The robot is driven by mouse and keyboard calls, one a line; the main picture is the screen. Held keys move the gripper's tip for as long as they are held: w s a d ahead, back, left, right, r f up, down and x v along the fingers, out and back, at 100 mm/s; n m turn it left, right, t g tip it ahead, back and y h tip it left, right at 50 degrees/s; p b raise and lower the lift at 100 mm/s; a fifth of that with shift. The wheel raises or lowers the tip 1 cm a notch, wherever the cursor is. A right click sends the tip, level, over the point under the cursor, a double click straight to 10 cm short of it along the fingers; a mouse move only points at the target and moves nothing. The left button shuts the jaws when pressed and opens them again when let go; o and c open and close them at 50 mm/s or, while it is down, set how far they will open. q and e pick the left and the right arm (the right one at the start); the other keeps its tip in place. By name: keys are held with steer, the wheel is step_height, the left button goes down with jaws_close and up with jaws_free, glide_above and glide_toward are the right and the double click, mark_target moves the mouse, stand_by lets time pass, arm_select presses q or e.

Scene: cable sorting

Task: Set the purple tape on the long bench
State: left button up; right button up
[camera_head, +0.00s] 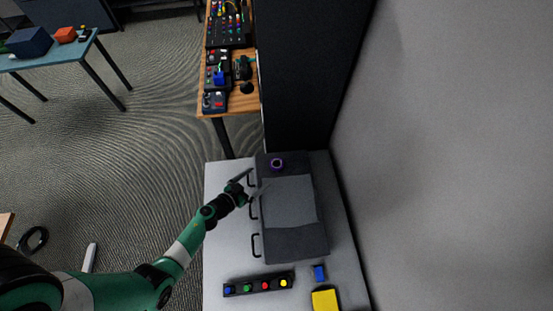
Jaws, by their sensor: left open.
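The purple tape (277,165) is a small dark ring with a purple edge. It lies on the far end of a dark grey case (290,240) on the light grey table. My left gripper (256,181) is open and empty, at the left edge of the case, to the left of the tape and nearer than it, apart from it. A long wooden bench (206,112) with electronic gear stands beyond the table. I cannot tell if this is the long bench. My right gripper is not in view.
A dark partition (305,70) and a pale wall (450,150) close off the right. A strip with several coloured buttons (258,285), a blue block (319,273) and a yellow block (325,299) lie at the near end. A teal table (60,52) stands far left.

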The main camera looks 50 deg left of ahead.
arm_select(q)
steer(key=b, duration=0.4)
glide_toward(279, 161)
steer(key=shift+w+a+f, duration=0.15)
steer(key=shift+w+f, duration=0.25)
steer(key=shift+f, duration=0.2)
steer(key=shift+w, duration=0.25)
steer(key=shift+w+f+b, duration=0.2)
steer(key=shift+w+b, duration=0.1)
steer(key=shift+b, duration=0.1)
steer(key=b+x, duration=0.3)
steer(key=x, duration=0.1)
steer(key=shift+w, duration=0.25)
steer(key=shift+r, duration=0.1)
